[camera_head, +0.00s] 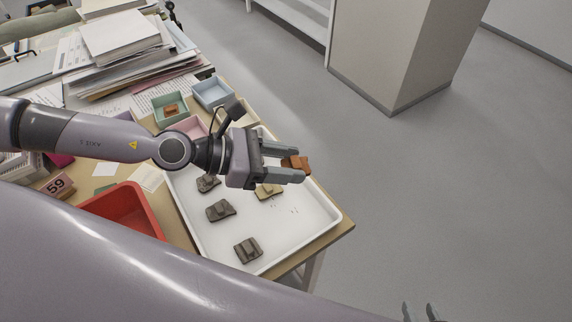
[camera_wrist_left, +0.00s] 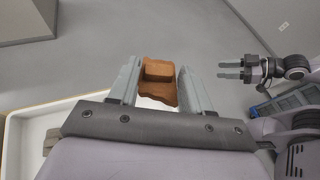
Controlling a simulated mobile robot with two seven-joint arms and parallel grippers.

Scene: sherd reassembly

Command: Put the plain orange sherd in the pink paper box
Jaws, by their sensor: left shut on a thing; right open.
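The plain orange sherd (camera_head: 298,164) is between the fingertips of my left gripper (camera_head: 290,163), which is shut on it. It hangs over the right edge of the white tray (camera_head: 318,228), near the table edge. In the left wrist view the orange sherd (camera_wrist_left: 158,80) shows between the two fingers. The pink paper box (camera_head: 190,127) is partly hidden behind my left arm and wrist. My right gripper shows at the bottom right of the head view (camera_head: 420,312) and in the left wrist view (camera_wrist_left: 230,70), with its fingers apart and empty, over the floor.
The tray holds several grey-brown sherds (camera_head: 220,210) and a tan sherd (camera_head: 268,191). A red bin (camera_head: 126,205) is at left. Paper stacks (camera_head: 122,42) fill the back.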

